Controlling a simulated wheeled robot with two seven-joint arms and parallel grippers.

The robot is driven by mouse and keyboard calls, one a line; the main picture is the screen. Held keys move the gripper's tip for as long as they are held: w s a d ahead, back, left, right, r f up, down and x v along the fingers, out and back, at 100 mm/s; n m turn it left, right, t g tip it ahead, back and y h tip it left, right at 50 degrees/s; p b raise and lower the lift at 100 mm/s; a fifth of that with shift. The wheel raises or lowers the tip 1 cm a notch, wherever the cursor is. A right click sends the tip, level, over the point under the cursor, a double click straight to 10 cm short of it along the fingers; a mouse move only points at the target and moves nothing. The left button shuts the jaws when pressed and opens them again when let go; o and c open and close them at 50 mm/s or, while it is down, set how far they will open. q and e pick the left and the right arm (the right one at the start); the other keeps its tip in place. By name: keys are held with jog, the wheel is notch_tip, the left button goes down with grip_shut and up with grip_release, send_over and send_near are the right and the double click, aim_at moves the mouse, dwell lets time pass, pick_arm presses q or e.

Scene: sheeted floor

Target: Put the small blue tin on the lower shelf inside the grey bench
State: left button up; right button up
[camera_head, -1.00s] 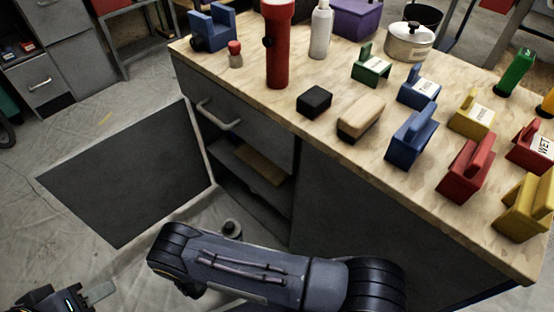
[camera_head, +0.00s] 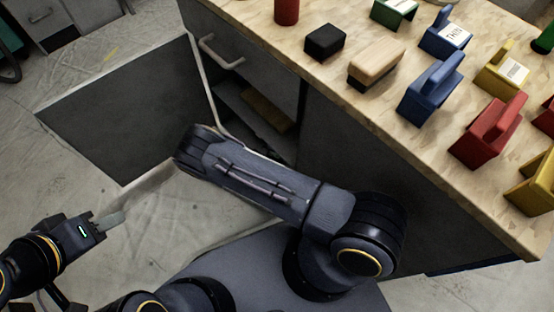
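The grey bench (camera_head: 345,135) has a wooden top and an open compartment under its drawer. Inside it a brown flat piece (camera_head: 268,113) shows on a shelf; the lower part is dark and partly covered by my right arm. I cannot make out a small blue tin. My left gripper (camera_head: 108,221) is at the lower left above the floor, well away from the compartment. Its finger is seen edge-on, so its opening is unclear, and no object shows at it. My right arm crosses in front of the bench; its gripper is not in view.
The open dark door panel (camera_head: 120,108) extends left from the bench. On the top stand a black box (camera_head: 324,41), a tan block (camera_head: 376,68), a blue handled block (camera_head: 431,88) and several other coloured blocks.

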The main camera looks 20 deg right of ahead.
jog(key=shift+w+d+f+b, duration=0.1)
jog(key=shift+d+f+b, duration=0.15)
jog(key=shift+f, duration=0.2)
jog(key=shift+w+d+f+b, duration=0.1)
jog(key=shift+d+f+b, duration=0.15)
jog(key=shift+f, duration=0.2)
notch_tip(320, 180, down, 5)
jog(key=b, duration=0.3)
jog(key=shift+d+f+b, duration=0.15)
jog(key=shift+f+b, duration=0.1)
jog(key=shift+b, duration=0.15)
jog(key=shift+r, duration=0.2)
jog(key=shift+f, duration=0.1)
jog(key=o, duration=1.2)
